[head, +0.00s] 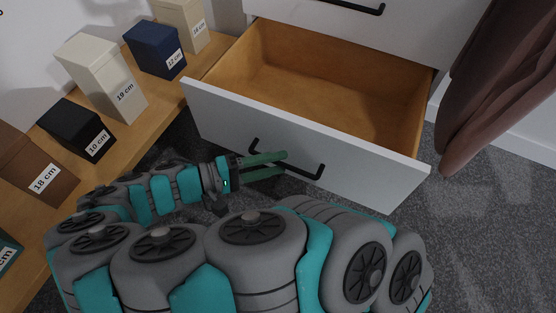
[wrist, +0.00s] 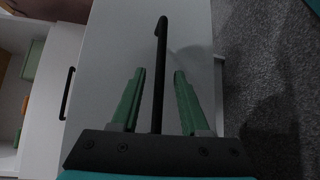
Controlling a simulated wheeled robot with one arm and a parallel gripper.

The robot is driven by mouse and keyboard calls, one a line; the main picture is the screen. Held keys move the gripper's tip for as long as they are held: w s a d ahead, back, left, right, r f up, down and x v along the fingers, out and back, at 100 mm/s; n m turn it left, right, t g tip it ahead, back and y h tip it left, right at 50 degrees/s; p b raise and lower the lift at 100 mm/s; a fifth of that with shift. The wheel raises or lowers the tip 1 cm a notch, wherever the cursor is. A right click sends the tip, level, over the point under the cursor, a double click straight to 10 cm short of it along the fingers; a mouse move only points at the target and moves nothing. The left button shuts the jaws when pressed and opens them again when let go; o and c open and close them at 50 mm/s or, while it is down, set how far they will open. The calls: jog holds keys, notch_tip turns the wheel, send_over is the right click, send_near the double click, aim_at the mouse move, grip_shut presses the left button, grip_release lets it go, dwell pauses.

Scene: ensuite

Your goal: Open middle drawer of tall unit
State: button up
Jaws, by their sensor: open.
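The tall unit's white drawer (head: 350,163) stands well open in the head view, its wooden inside empty. Another white drawer front with a black handle (head: 345,6) is shut above it. The open drawer's front has a black bar handle (head: 302,173). My gripper (head: 284,163) is at this handle with its green fingers open. In the wrist view, the handle (wrist: 158,80) runs between the two fingers (wrist: 158,78), with a gap on each side. The drawer front (wrist: 110,45) fills the middle of that view. Part of the handle is hidden by the fingers in the head view.
A wooden shelf (head: 150,115) at left holds several labelled boxes, including a black one (head: 76,129) and a blue one (head: 157,49). A brown cloth (head: 490,95) hangs at right. Grey carpet (head: 490,230) is clear at lower right.

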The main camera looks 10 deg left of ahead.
jog(key=f+v, duration=0.1)
jog(key=v, duration=0.5)
jog(key=shift+s+a+r, duration=0.15)
jog(key=shift+a+r, duration=0.15)
jog(key=shift+r, duration=0.2)
